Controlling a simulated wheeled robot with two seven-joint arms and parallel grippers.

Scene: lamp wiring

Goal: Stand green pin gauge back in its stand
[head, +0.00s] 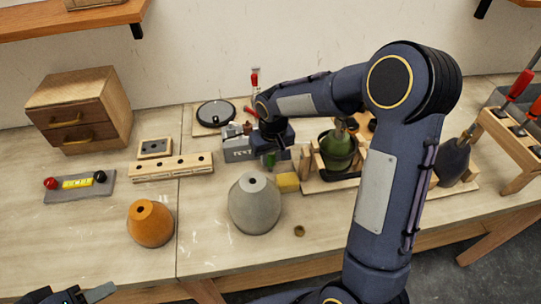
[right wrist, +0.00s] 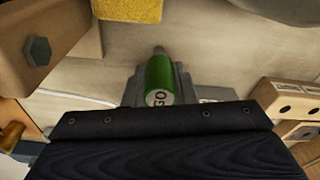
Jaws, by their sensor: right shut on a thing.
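The green pin gauge (right wrist: 160,75) is between the grey fingers of my right gripper (right wrist: 159,88), its end marked "GO" facing the wrist camera. In the head view the green gauge (head: 270,160) hangs below my right gripper (head: 271,150), near the grey lettered block (head: 237,155). I cannot tell whether its lower end touches anything. A long wooden block with several holes (head: 171,167) lies to the left; I cannot tell whether it is the gauge's stand. My left gripper (head: 85,295) shows only partly at the bottom left edge.
A grey cone (head: 254,205) and a yellow block (head: 288,182) stand just in front of the right gripper. A green lamp body (head: 337,150) in a wooden fixture stands to the right. An orange cone (head: 151,223) is at front left. The front left tabletop is mostly clear.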

